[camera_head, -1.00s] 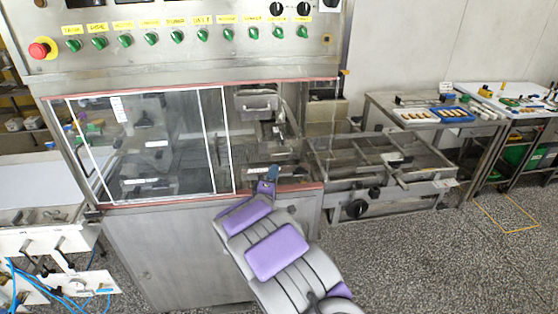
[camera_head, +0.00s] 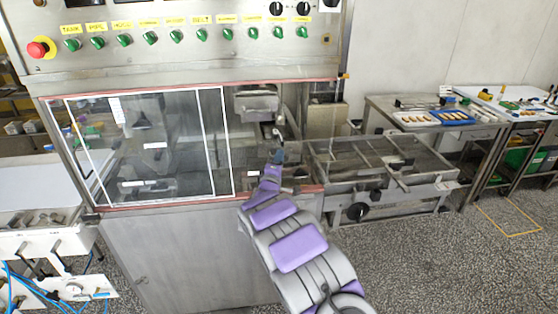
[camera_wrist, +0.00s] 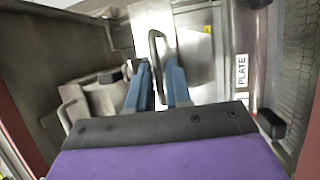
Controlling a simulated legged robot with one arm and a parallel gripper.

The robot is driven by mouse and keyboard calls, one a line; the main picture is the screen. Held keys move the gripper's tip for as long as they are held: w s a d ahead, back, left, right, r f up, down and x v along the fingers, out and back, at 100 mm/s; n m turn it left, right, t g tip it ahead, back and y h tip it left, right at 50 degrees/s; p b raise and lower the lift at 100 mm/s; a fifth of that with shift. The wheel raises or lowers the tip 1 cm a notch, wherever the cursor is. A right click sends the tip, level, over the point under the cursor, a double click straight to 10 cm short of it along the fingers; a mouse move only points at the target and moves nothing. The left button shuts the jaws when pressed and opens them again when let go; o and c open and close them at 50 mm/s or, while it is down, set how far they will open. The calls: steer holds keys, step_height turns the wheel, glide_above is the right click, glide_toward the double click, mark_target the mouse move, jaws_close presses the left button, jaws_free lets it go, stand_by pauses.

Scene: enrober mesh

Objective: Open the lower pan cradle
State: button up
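My gripper (camera_wrist: 157,66) is in the middle of the wrist view, its two blue fingers apart with a gap between them. A dark upright loop handle (camera_wrist: 153,42) on a bright metal panel (camera_wrist: 188,52) lies in line with that gap; whether the fingers touch it I cannot tell. Another metal bar handle (camera_wrist: 66,112) is at the left. No label naming the lower pan cradle is readable, so I cannot tell which part it is. In the head view my gripper (camera_head: 277,156) reaches into the machine's open right bay.
A part labelled PLATE (camera_wrist: 242,70) stands close right of the gripper, with a dark knob (camera_wrist: 270,123) below it. In the head view a white-framed clear door (camera_head: 150,145) covers the bay's left side. A metal frame conveyor (camera_head: 385,165) stands to the right.

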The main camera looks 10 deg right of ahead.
jaws_close()
steer(key=shift+f, duration=0.2)
stand_by(1.1)
